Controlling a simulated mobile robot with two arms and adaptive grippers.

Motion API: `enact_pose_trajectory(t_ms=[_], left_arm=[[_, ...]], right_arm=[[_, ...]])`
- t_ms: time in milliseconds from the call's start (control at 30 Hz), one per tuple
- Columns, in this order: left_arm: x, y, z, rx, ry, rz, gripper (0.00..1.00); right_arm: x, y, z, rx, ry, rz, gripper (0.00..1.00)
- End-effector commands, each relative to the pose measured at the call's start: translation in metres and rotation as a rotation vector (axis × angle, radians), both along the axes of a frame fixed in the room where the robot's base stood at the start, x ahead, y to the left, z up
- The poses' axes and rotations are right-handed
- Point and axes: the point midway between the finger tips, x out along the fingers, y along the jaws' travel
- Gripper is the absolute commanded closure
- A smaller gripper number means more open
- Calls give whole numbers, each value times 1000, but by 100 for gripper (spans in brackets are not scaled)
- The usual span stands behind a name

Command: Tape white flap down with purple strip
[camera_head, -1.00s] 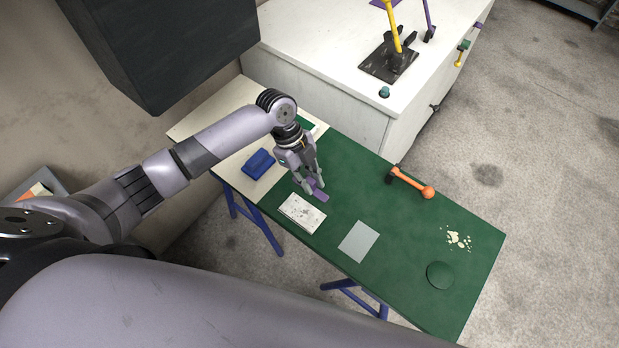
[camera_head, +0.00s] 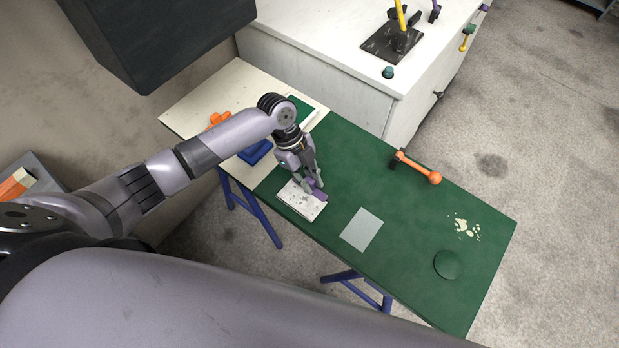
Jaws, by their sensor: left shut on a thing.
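The white flap (camera_head: 301,203) is a pale speckled rectangle on the green part of the table, just below my left gripper. My left gripper (camera_head: 314,189) points down and is shut on the purple strip (camera_head: 318,193). The strip is at the flap's upper right edge in the picture; I cannot tell whether it touches the flap. The fingers hide part of the strip and the flap's far edge. My right gripper is not in view.
A grey sheet (camera_head: 361,230), a dark green disc (camera_head: 448,265) and an orange-handled tool (camera_head: 417,168) lie on the green table (camera_head: 400,275). A blue item (camera_head: 256,152) sits on the cream end, partly behind my arm. A white cabinet (camera_head: 330,50) stands behind.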

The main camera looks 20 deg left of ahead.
Motion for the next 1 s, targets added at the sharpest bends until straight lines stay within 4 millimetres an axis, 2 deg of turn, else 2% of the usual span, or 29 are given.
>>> enact_pose_trajectory(t_ms=[967, 1000], left_arm=[[0, 0, -4, -1, -1, -1, 100], [0, 0, -4, -1, -1, -1, 82]], right_arm=[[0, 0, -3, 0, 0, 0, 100], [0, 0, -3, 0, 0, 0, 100]])
